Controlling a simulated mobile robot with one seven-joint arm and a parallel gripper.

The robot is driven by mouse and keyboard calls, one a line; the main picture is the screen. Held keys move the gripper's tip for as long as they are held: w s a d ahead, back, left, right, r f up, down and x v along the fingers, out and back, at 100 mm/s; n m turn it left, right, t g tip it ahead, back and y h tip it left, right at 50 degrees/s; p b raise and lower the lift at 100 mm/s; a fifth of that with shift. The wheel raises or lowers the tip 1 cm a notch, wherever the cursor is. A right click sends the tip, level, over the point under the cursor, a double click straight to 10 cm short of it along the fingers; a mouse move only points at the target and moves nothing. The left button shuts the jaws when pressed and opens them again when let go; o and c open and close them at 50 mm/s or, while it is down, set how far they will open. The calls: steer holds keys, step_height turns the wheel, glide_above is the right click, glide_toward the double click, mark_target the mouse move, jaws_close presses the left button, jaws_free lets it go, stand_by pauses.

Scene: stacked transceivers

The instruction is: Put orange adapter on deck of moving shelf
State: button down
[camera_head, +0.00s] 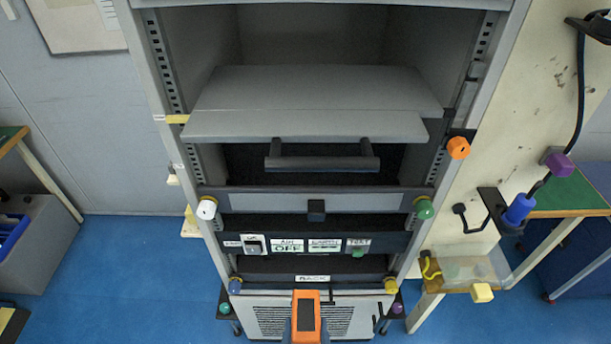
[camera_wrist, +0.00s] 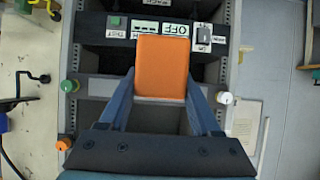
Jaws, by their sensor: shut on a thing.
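The orange adapter (camera_head: 306,312) is at the bottom centre of the head view, in front of the rack's lower vents, with a dark rectangle on its face. It is a plain orange block (camera_wrist: 162,62) in the wrist view. My gripper (camera_wrist: 161,88) is shut on it, with a blue finger along each side. The moving shelf (camera_head: 310,125) is a grey, flat deck high in the rack, with a dark handle (camera_head: 322,163) below its front edge. The visible deck is bare. The adapter is below the deck in the head view.
The rack has coloured knobs, including white (camera_head: 206,208), green (camera_head: 425,208) and orange (camera_head: 458,148) ones. A switch panel (camera_head: 300,245) crosses its lower part. A blue-topped fixture (camera_head: 519,209) and small table (camera_head: 468,270) stand to the right. A grey bin (camera_head: 45,240) is at left.

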step_height(320, 180, up, 12)
steer(key=p, duration=1.1)
steer(key=shift+s+p, duration=0.35)
steer(key=shift+s, duration=0.1)
